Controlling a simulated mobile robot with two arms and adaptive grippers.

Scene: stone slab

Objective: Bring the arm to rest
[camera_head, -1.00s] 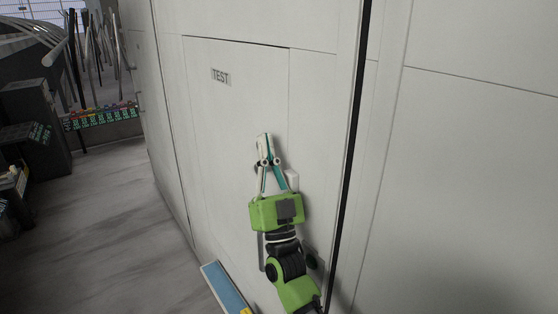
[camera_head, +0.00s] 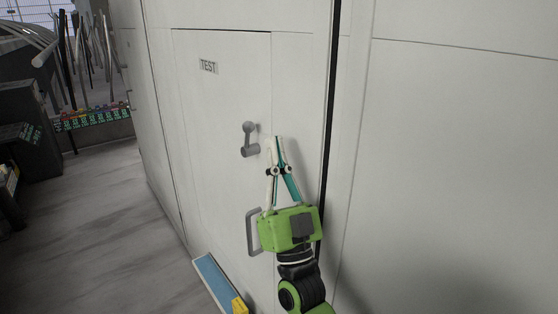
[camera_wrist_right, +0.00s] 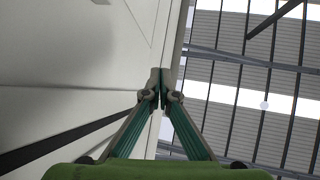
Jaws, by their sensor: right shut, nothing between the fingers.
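My right gripper (camera_head: 278,140) is green with white and teal fingers. It is shut and empty, in front of the white door panel (camera_head: 215,110) marked TEST. A grey lever handle (camera_head: 249,140) on the panel shows just left of the fingertips, apart from them in the picture. A grey pull handle (camera_head: 252,232) sits lower, partly beside the gripper body. In the right wrist view the fingertips (camera_wrist_right: 160,75) meet, with nothing between them. My left gripper is not in view.
A plain white wall (camera_head: 450,150) fills the right side, past a dark vertical gap (camera_head: 331,110). A blue strip with a yellow end (camera_head: 222,284) lies at the door's foot. Grey floor (camera_head: 100,210) is open at left. Racks of rods (camera_head: 85,60) stand at the back left.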

